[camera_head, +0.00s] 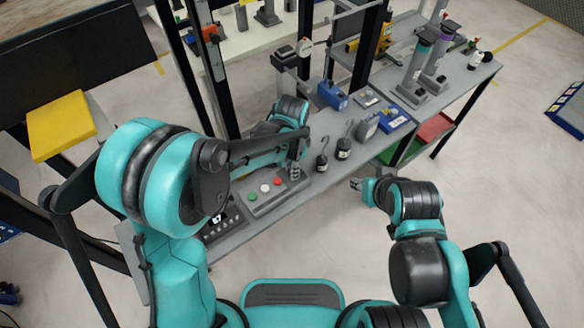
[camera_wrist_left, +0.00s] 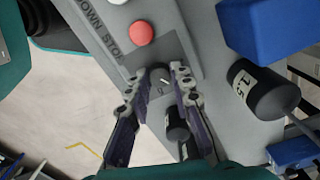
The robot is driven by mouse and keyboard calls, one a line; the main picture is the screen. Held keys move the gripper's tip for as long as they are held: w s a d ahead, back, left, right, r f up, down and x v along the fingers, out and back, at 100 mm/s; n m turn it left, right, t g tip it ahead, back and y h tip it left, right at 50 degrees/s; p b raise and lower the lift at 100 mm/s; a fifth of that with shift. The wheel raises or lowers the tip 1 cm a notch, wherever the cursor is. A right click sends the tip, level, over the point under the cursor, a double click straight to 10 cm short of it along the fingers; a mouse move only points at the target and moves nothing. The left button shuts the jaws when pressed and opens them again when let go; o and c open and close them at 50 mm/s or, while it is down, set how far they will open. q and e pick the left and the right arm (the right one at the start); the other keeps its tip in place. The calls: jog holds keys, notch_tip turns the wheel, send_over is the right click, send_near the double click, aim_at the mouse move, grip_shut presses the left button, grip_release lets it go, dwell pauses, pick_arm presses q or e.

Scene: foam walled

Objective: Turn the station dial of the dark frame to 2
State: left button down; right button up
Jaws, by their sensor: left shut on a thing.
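A grey control box (camera_head: 258,209) with red, white and green buttons lies along the near edge of the grey bench. In the left wrist view, its red button (camera_wrist_left: 140,33) and the lettering "DOWN STOP" show. The small dark station dial (camera_wrist_left: 160,77) sits on this box past the red button. My left gripper (camera_wrist_left: 166,74) is shut on the dial, one finger on each side. In the head view my left gripper (camera_head: 295,171) is down at the box's right end and hides the dial. The dial's number is too small to read. My right gripper (camera_head: 356,184) hangs over floor in front of the bench, apart from everything.
Black weights with hooks (camera_head: 343,150) stand just right of the dial; one labelled weight (camera_wrist_left: 262,90) shows close by in the left wrist view. Blue devices (camera_head: 332,96) stand behind. Dark frame posts (camera_head: 305,45) rise from the bench.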

dwell(0.4)
pick_arm(q)
jog(key=c, duration=1.3)
grip_release()
notch_tip(320, 180, up, 12)
jog(key=s+a+n+t, duration=0.2)
jog(key=s+a+n, duration=0.2)
jog(key=a, duration=0.1)
jog(key=s+a+r+n+t, duration=0.1)
jog(key=s+a+n+t, duration=0.1)
jog(key=s+a+n, duration=0.2)
jog(key=s+a+n+t, duration=0.3)
jog(key=s+a+n, duration=0.1)
jog(key=a, duration=0.4)
jog(key=shift+s+a+r+n, duration=0.25)
jog(key=shift+r+n, duration=0.05)
jog(key=shift+n, duration=0.6)
